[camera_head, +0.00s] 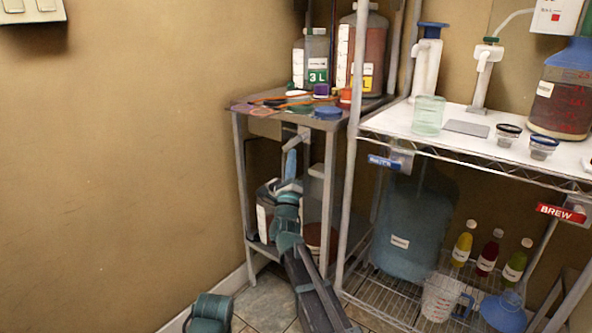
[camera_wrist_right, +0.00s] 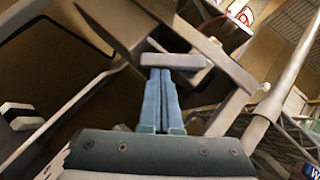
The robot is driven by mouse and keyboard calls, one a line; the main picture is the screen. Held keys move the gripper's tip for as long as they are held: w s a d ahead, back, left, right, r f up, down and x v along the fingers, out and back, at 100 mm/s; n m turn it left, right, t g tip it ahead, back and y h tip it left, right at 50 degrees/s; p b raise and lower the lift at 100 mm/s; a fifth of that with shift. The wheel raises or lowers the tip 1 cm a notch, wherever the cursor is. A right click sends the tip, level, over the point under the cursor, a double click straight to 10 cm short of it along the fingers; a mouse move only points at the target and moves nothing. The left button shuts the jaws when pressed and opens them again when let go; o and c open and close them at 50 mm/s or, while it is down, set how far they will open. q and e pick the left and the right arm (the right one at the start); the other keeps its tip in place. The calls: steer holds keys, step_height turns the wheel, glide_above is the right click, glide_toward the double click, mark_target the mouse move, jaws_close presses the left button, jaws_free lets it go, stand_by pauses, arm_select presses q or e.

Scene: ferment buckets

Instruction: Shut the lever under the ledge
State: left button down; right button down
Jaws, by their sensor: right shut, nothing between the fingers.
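A small grey table (camera_head: 330,123) stands in the corner, and its top forms the ledge. Under it, a pale grey bar (camera_head: 303,133), which looks like the lever, shows just above my right gripper (camera_head: 292,153). In the right wrist view the light grey bar (camera_wrist_right: 175,61) lies crosswise at the tips of my right gripper (camera_wrist_right: 161,73). The blue fingers are shut together and hold nothing. They look close to the bar, but I cannot tell whether they touch it. The lever's pivot is not clear. My left gripper does not show.
Containers stand on the lower shelf behind my right arm, including a white-labelled one (camera_head: 264,220). Bottles and a blue lid (camera_head: 328,112) crowd the table top. A wire rack (camera_head: 350,200) with a large blue jug (camera_head: 410,225) stands close on the right. Bare wall is left.

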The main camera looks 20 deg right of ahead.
steer(key=m+g+h, duration=0.1)
steer(key=m+h, duration=0.2)
steer(key=w+a+r+m+g+h, duration=0.1)
steer(key=m+h, duration=0.2)
steer(key=m, duration=0.1)
steer(key=w+m+h+b, duration=0.1)
steer(key=m+h, duration=0.1)
steer(key=m, duration=0.1)
steer(key=shift+w+a+r+g+h, duration=0.15)
steer(key=shift+w+a+g+h, duration=0.1)
steer(key=shift+a+g+h, duration=0.15)
steer(key=shift+s+r+m+g+h, duration=0.1)
steer(key=shift+m+g+h, duration=0.25)
steer(key=shift+m, duration=0.35)
steer(key=shift+s+d, duration=0.1)
steer(key=b, duration=1.1)
glide_toward(287, 147)
steer(key=f, duration=0.1)
steer(key=s+f, duration=0.1)
steer(key=f, duration=0.3)
steer(key=shift+s+a+f, duration=0.1)
steer(key=shift+s+a, duration=0.15)
